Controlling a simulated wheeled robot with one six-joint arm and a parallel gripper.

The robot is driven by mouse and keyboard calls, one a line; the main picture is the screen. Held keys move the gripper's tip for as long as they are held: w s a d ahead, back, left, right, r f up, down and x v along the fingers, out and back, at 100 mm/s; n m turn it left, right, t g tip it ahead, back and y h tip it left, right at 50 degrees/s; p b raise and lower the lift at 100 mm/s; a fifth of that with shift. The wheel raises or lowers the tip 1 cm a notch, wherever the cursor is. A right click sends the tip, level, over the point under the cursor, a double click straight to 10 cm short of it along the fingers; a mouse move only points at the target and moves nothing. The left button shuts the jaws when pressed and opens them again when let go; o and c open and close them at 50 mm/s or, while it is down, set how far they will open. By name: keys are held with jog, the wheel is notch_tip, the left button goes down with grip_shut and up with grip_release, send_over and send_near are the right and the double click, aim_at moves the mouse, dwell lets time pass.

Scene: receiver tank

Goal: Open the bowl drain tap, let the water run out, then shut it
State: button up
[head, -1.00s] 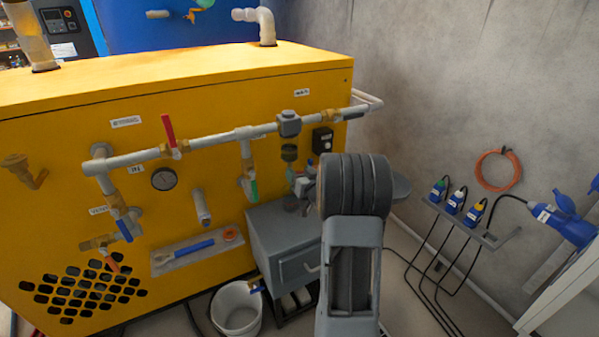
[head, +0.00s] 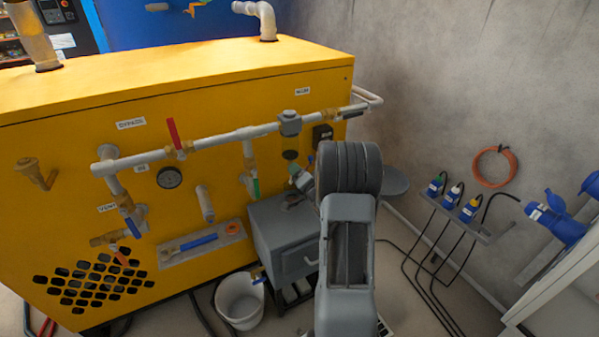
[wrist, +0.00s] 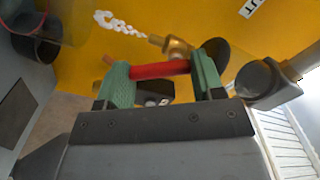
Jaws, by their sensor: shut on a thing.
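The clear bowl (head: 290,155) hangs under the grey pipe unit (head: 290,122) on the yellow tank's front. My gripper (head: 292,170) is just below the bowl in the head view, mostly hidden by my arm. In the wrist view, the green finger pads of my gripper (wrist: 163,77) are shut on a red handle (wrist: 160,69). A brass fitting (wrist: 177,47) shows just behind the handle. Part of a clear, greenish vessel (wrist: 72,20) shows at the upper left. I cannot tell how the handle joins it, or whether water is running.
A white bucket (head: 240,302) stands on the floor beside a grey cabinet (head: 285,243). A red lever (head: 172,134) and a green lever (head: 256,187) are on the pipework. A round grey plate (head: 396,183) is right of my arm.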

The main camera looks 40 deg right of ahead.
jog(key=shift+m, duration=0.5)
jog(key=o, duration=0.9)
